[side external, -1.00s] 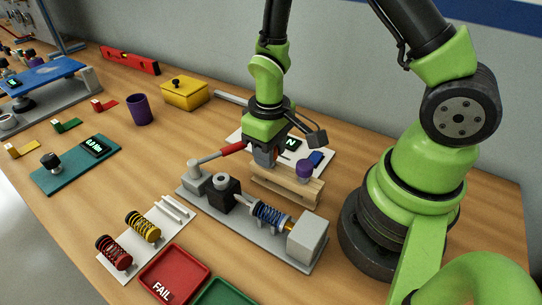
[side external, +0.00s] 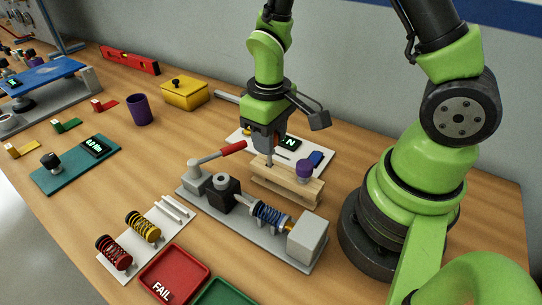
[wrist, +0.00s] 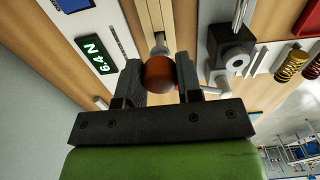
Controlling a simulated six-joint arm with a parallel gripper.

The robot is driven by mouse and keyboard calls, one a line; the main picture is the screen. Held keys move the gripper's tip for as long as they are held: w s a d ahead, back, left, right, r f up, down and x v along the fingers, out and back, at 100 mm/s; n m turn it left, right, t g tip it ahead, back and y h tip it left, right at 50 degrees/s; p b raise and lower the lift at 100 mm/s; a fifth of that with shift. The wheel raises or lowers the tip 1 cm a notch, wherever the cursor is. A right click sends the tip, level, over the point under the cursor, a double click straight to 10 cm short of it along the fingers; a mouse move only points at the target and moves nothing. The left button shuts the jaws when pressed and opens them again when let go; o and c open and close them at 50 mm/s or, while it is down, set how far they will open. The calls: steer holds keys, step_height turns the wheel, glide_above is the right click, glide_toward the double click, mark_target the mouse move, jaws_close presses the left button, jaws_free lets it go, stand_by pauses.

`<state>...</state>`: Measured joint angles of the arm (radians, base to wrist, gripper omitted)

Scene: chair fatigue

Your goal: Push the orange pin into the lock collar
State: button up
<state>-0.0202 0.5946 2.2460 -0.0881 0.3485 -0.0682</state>
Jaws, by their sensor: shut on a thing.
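My gripper (side external: 268,148) is over the left end of the wooden block (side external: 290,190). In the wrist view its jaws (wrist: 160,82) are shut on the round orange head of the pin (wrist: 159,74). A grey shank extends beyond the head; in the side view it shows below the jaws, and I cannot tell whether its tip is clear of the block. A dark block with a round opening (side external: 224,190), which looks like the lock collar, stands on the grey fixture left of and nearer than the gripper. It also shows at the right in the wrist view (wrist: 228,38).
The fixture (side external: 262,243) carries a blue spring (side external: 270,215) and a red-handled lever (side external: 231,148) close to my gripper. A purple knob (side external: 304,169) stands on the wooden block. A panel reading 6.4 N (wrist: 95,54) lies behind. A red FAIL tray (side external: 174,276) is in front.

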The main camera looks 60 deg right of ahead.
steer(key=shift+r, duration=1.15)
steer(key=shift+r, duration=2)
steer(key=w+a+r, duration=0.4)
steer(key=a, duration=0.5)
steer(key=shift+a, duration=0.3)
steer(key=shift+f, duration=0.1)
